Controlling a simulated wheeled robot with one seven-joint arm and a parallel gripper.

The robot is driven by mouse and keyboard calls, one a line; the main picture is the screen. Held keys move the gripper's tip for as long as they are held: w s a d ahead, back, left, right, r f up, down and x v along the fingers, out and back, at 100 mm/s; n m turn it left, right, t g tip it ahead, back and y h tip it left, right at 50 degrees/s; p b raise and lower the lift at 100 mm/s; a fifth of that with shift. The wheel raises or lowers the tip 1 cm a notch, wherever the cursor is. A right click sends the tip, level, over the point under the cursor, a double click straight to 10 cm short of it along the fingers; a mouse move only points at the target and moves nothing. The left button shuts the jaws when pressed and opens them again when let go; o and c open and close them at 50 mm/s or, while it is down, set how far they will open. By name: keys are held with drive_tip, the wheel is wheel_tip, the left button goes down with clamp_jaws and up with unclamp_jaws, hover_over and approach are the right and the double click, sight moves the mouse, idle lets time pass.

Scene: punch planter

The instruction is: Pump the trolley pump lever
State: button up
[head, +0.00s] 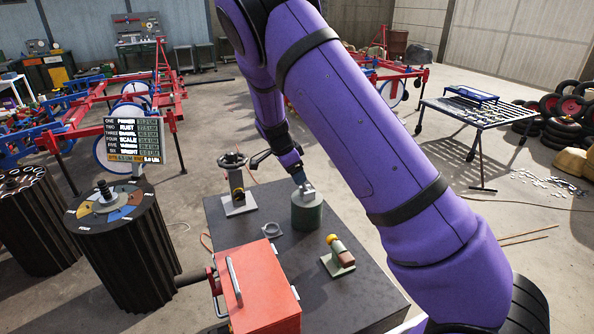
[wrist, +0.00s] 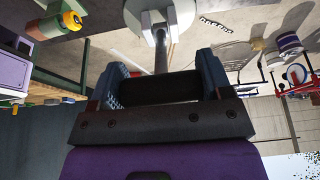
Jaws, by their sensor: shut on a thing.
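The pump is a dark green cylinder (head: 307,213) with a pale metal bracket on top. It stands on the dark trolley top (head: 365,290). In the wrist view its round pale top (wrist: 133,14) shows at the upper edge. A metal lever rod (wrist: 161,58) runs from the bracket to a black grip (wrist: 160,88). My gripper (head: 299,178) is just above and behind the cylinder. In the wrist view my gripper's blue fingers (wrist: 161,84) are shut on the black grip, one at each end. My purple arm hides part of the trolley in the head view.
A red box (head: 262,290) sits at the trolley's front. A valve-like stand (head: 237,190), a small ring (head: 271,230) and a yellow-tipped fitting (head: 338,255) share its top. A dark ribbed drum (head: 125,250) stands left, near a sign board (head: 133,142).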

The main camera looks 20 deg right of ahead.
drive_tip(key=shift+a+f, duration=0.15)
drive_tip(key=shift+a, duration=0.15)
drive_tip(key=o, duration=1.3)
drive_tip(key=shift+d, duration=0.1)
drive_tip(key=v, duration=1.1)
drive_tip(key=shift+f, duration=0.1)
